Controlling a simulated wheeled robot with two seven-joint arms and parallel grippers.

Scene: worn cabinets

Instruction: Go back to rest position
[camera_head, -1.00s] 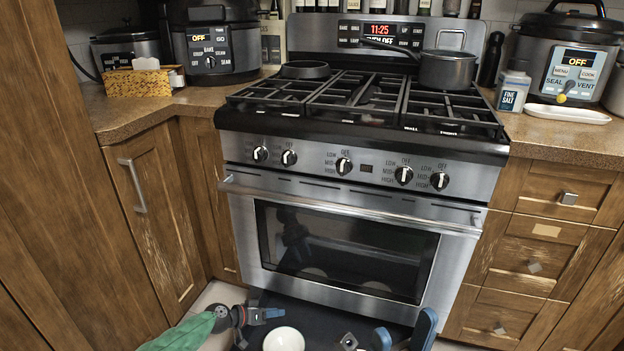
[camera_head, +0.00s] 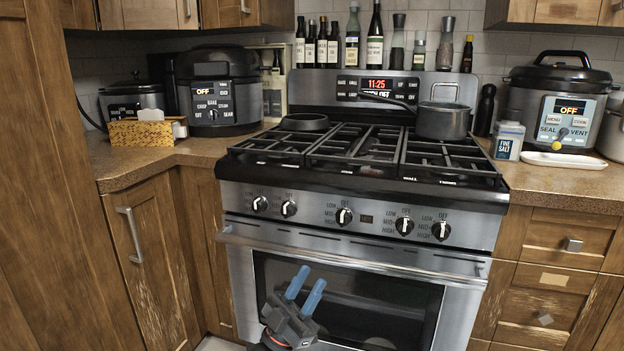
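My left gripper (camera_head: 308,278) shows at the bottom middle of the head view, in front of the oven door (camera_head: 385,300). Its two blue fingers point up and stand apart with nothing between them, so it is open and empty. The arm behind it is cut off by the bottom edge. My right gripper is not in view.
The oven handle (camera_head: 350,262) runs across just above my gripper. A pot (camera_head: 443,121) and a pan (camera_head: 304,122) sit on the stove. Cookers (camera_head: 218,95) stand on the counters at both sides. Wooden cabinets and drawers (camera_head: 545,280) flank the oven.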

